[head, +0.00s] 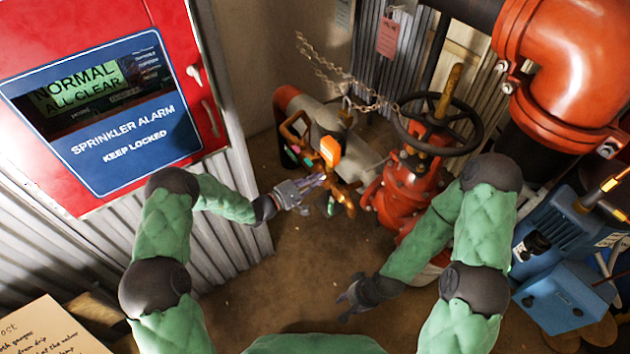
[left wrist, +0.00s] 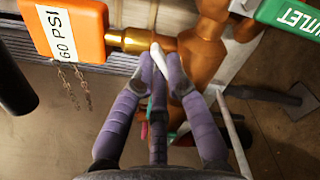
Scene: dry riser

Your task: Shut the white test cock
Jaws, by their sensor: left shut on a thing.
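My left gripper (head: 318,181) reaches in from the left to the copper pipework (head: 345,190) low in the corner. In the left wrist view its purple fingers (left wrist: 163,78) close around a small white lever (left wrist: 158,57), which looks like the white test cock. The lever lies against the copper pipe body (left wrist: 203,50), beside a brass fitting (left wrist: 130,41). The fingers hide part of it, so I cannot tell its exact angle. In the head view the lever is too small to make out. My right gripper (head: 345,297) is empty above the floor, its fingers spread.
An orange 60 PSI block (left wrist: 65,30) and a green OUTLET tag (left wrist: 290,15) flank the pipework. A red valve with a black handwheel (head: 438,125) stands to the right, with a chain (head: 345,75) nearby. A red alarm cabinet (head: 60,190) is at left. The middle floor is clear.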

